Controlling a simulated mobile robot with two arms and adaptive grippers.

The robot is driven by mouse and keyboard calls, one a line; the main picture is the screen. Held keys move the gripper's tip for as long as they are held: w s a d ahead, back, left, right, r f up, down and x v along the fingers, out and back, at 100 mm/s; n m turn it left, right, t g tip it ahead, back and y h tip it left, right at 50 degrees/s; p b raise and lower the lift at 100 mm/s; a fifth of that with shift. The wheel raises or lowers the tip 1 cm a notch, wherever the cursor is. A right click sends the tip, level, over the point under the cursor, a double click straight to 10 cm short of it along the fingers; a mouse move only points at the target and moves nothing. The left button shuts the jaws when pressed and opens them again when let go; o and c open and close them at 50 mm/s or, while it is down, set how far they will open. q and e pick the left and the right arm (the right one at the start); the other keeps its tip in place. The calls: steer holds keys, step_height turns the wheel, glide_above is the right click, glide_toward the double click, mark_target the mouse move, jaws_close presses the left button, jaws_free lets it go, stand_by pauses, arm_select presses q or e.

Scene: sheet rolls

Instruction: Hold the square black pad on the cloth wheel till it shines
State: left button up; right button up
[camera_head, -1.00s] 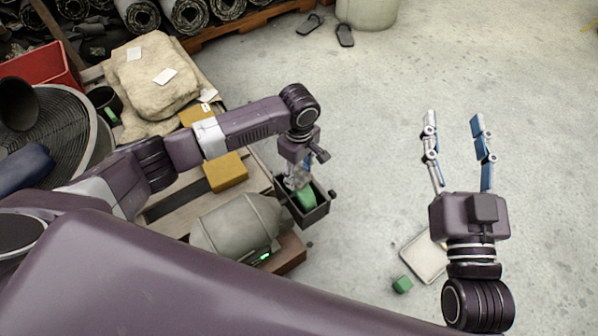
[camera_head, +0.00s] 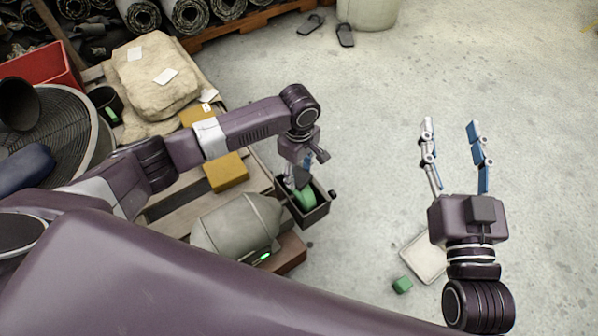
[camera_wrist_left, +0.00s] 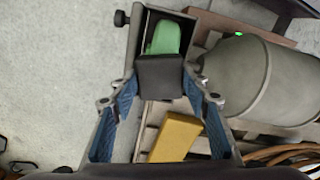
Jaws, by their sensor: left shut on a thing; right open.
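A square black pad (camera_wrist_left: 160,76) is held between the two blue-lined fingers of my left gripper (camera_wrist_left: 161,88) in the left wrist view. The face I see is dark and matt. The green, rounded cloth wheel (camera_wrist_left: 165,36) sits in a dark open housing just beyond the pad and is partly hidden by it. I cannot tell if they touch. In the head view my left gripper (camera_head: 296,180) points down into the housing (camera_head: 316,215), beside the green wheel (camera_head: 307,198). My right gripper (camera_head: 456,155) is open and empty above the floor at right.
A grey motor (camera_head: 238,226) with a green light stands left of the housing. A yellow block (camera_head: 226,172) lies on the pallet behind it. A pale tray (camera_head: 425,258) and a green cube (camera_head: 402,285) lie on the floor by my right arm. Open floor lies beyond.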

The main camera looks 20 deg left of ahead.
steer(key=shift+d+f+g+h+p, duration=0.2)
steer(key=shift+f+g, duration=0.35)
steer(key=shift+f, duration=0.55)
steer(key=shift+d+f+g+h+p, duration=0.1)
steer(key=shift+f+g+h+p, duration=0.15)
steer(key=shift+f+g, duration=0.6)
stand_by(2.1)
steer(key=shift+g+h, duration=0.35)
steer(key=shift+g, duration=0.45)
steer(key=shift+s+d+f+p, duration=0.1)
steer(key=shift+s+d+f, duration=0.1)
steer(key=shift+f, duration=0.6)
steer(key=shift+s+d+f+p, duration=0.1)
steer(key=shift+s+f+p, duration=0.1)
steer(key=shift+f, duration=0.65)
steer(key=shift+s+d+f+p, duration=0.1)
steer(key=shift+s+d+f, duration=0.1)
steer(key=shift+f, duration=0.6)
stand_by(0.7)
